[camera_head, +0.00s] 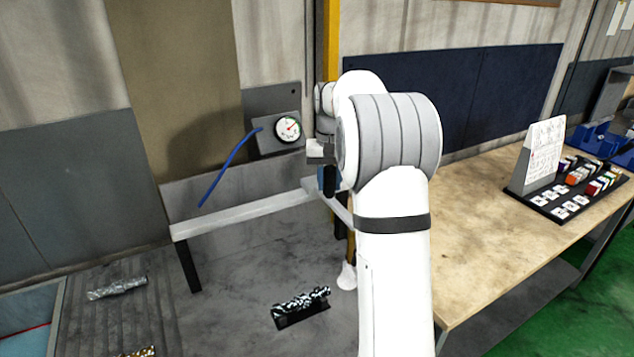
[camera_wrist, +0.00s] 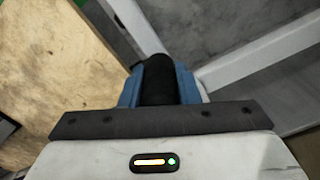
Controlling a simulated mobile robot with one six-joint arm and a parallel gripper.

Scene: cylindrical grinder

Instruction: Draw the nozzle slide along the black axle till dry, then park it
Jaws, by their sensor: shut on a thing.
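My gripper (camera_head: 328,182) is beside the yellow post, left of my arm's large white joint. In the wrist view its blue fingers (camera_wrist: 160,85) are shut on a black rounded grip (camera_wrist: 158,78). This looks like the handle of the nozzle slide; the rest of the slide is mostly hidden, so I cannot tell its full shape. The black axle (camera_head: 303,303), speckled with white glints, lies on a dark holder on the grey bed, below and left of my gripper and apart from it.
A pale rail (camera_head: 245,214) runs above the bed. A gauge (camera_head: 288,128) with a blue hose (camera_head: 228,165) is on the back wall. A silvery axle (camera_head: 118,288) lies left. A wooden table (camera_head: 490,225) at right bears a sign and a tray of small blocks (camera_head: 563,207).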

